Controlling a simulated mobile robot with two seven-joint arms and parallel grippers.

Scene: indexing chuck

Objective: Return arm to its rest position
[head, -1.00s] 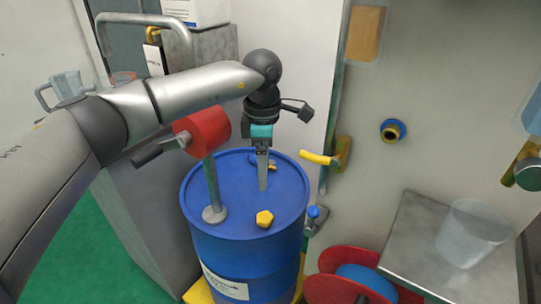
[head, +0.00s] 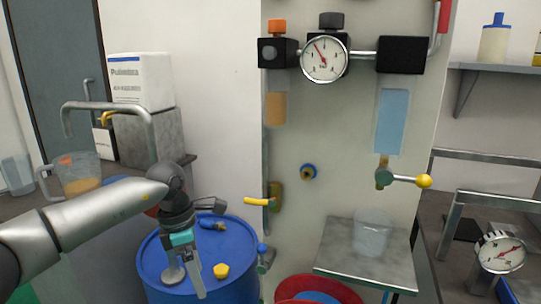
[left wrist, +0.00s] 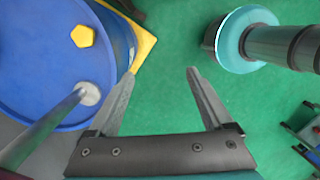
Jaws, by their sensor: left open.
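My left gripper (head: 197,292) is open and empty in the head view, pointing down in front of the blue drum's top. In the left wrist view its two fingers (left wrist: 162,82) are spread wide over green floor, with nothing between them. The blue drum (head: 238,248) stands behind it, and its lid also fills the upper left of the left wrist view (left wrist: 40,50). A yellow cap (head: 221,271) sits on the lid, just right of the gripper. My left arm hides most of the red-topped post on the drum. My right gripper is not in view.
A grey shelf (head: 350,268) with a clear beaker (head: 371,235) is right of the drum. A yellow-handled lever (head: 256,201) sticks out from the panel. A pressure gauge (head: 324,59) is above. A red reel (head: 320,285) stands low beside the drum. Green floor (left wrist: 180,130) is clear below the fingers.

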